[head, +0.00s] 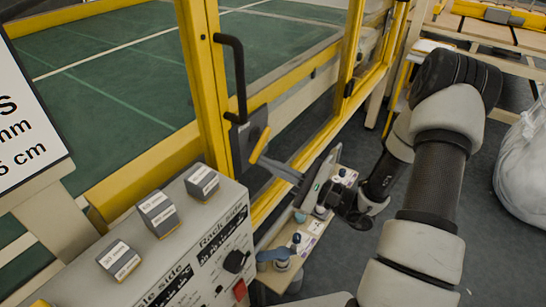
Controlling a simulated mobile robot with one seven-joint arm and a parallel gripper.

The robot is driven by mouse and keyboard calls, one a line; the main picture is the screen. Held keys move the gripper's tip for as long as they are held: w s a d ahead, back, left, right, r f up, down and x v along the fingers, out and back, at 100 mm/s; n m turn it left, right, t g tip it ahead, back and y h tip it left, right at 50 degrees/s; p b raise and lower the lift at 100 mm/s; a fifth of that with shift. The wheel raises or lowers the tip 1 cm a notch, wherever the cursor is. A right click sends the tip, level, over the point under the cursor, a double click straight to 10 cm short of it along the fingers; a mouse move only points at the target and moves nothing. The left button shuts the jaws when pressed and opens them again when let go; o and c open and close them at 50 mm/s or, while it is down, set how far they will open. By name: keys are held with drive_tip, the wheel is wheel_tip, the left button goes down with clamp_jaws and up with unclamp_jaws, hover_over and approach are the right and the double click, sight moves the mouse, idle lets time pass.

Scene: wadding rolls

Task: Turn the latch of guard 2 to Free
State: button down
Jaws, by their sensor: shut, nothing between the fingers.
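A yellow-framed guard door (205,85) with a black pull handle (239,85) stands at centre left in the head view. A grey latch plate (243,140) is fixed below the handle. A yellow-ended lever (260,146) slants across it, with a grey bar running down to the right. I cannot read a guard number or latch position there. My gripper (348,208) is to the right of the latch and lower in the picture, apart from it. It is shut and empty, and its fingertips are hard to make out.
A grey control box (175,255) with labelled blocks and knobs stands at front left. A tilted panel (318,178) is between latch and gripper. A low shelf (308,235) with small items lies below. A white bag (525,160) rests at right on open floor.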

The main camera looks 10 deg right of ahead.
sight(254, 159)
drive_tip(key=m+p, duration=0.1)
drive_tip(key=m, duration=0.1)
drive_tip(key=s+a+r+m+t+p, duration=0.1)
drive_tip(key=m, duration=0.2)
drive_tip(key=r+m+t+h+p, duration=0.1)
drive_tip(key=m+p, duration=0.1)
drive_tip(key=shift+s+a, duration=0.35)
drive_tip(key=shift+s, duration=0.05)
drive_tip(key=shift+s+a+r+m+p, duration=0.1)
drive_tip(key=shift+a+r+m+p, duration=0.15)
drive_tip(key=shift+p, duration=0.25)
drive_tip(key=shift+f, duration=0.1)
